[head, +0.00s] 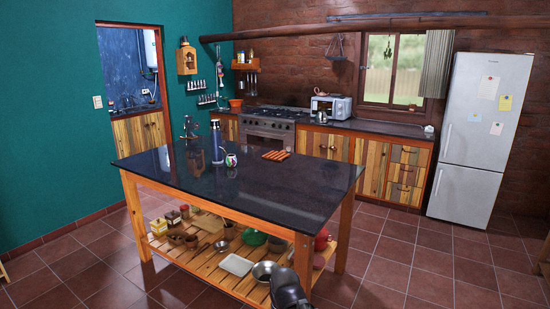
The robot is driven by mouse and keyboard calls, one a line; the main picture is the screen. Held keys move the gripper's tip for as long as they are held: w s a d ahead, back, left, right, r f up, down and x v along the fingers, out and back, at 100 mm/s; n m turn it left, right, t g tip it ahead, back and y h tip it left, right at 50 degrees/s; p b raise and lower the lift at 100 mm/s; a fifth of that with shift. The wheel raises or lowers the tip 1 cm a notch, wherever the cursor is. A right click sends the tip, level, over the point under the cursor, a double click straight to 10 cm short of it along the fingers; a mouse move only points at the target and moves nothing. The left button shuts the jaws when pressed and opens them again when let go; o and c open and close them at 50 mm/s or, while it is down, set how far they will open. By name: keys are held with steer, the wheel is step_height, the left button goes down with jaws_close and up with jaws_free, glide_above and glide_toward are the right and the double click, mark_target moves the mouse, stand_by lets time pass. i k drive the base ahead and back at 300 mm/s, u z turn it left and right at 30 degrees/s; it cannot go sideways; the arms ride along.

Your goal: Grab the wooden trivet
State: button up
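The wooden trivet (276,155) is a small, reddish-brown slatted piece. It lies flat on the dark stone top of the kitchen island (265,190), toward its far right part. Nothing covers it. A black rounded part of my arm shows at the bottom edge, in front of the island and well apart from the trivet. I cannot make out gripper fingers on it, nor whether they are open or shut.
A blue flask (216,142) and a patterned mug (231,160) stand left of the trivet. The island's lower slatted shelf (200,262) holds bowls, jars and a white board (236,265). A fridge (482,135) stands at right. Tiled floor (410,260) is clear on the right.

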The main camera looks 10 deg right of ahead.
mark_target(276, 156)
steer(key=k, duration=0.65)
steer(key=z, duration=0.45)
steer(key=i, duration=1.3)
steer(key=z, duration=0.7)
steer(key=i, duration=0.8)
steer(key=z, duration=0.4)
steer(key=i, duration=2.3)
steer(key=z, duration=0.05)
